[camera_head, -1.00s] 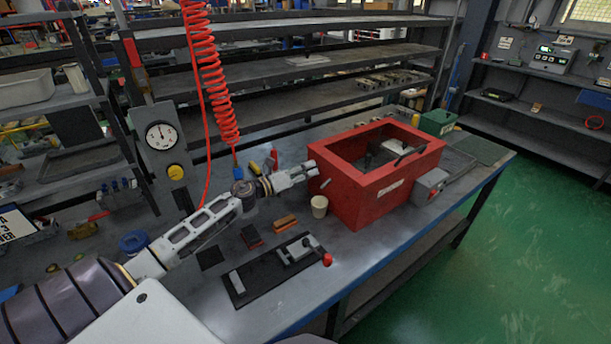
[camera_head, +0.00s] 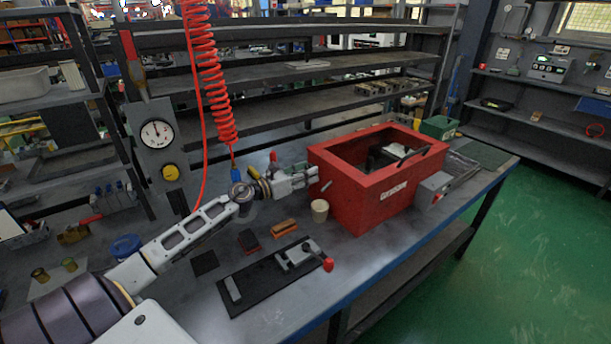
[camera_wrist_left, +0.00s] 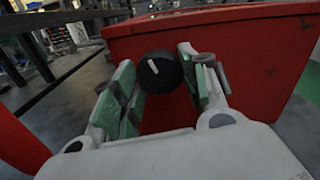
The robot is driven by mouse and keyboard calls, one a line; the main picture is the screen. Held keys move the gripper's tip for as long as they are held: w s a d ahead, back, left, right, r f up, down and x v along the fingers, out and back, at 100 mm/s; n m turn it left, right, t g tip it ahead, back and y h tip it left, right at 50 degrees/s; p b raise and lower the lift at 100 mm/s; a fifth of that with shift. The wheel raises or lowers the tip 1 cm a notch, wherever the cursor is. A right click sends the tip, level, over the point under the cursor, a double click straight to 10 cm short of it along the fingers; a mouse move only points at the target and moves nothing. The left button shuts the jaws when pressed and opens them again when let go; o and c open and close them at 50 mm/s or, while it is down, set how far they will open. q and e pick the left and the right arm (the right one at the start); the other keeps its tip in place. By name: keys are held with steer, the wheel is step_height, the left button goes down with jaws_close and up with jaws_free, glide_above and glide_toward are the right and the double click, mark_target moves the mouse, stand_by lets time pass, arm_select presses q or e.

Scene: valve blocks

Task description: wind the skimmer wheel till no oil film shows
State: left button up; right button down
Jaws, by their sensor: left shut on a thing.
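The red open-topped tank (camera_head: 368,207) stands on the workbench, with a pale label on its front wall. Dark parts and a bar show inside it; I cannot make out any oil film. In the left wrist view, a round black knob with a white mark (camera_wrist_left: 160,72), apparently the skimmer wheel, sits against the tank's red wall (camera_wrist_left: 230,55). My left gripper (camera_head: 312,178) is at the tank's left side. In the left wrist view its green-padded fingers (camera_wrist_left: 160,88) are closed around the black knob. My right gripper is not in view.
A beige cup (camera_head: 320,210) stands close by the tank's left front corner. A black plate (camera_head: 262,285) with a red-knobbed clamp lies in front. A grey box (camera_head: 433,188) is on the tank's right side. A coiled red hose (camera_head: 212,80) hangs behind my arm.

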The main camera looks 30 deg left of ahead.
arm_select(q)
steer(key=shift+d+f, duration=0.1)
steer(key=shift+f, duration=0.15)
steer(key=o, duration=1)
steer(key=shift+r, duration=0.15)
steer(key=shift+s, duration=0.2)
steer(key=shift+v, duration=5.9)
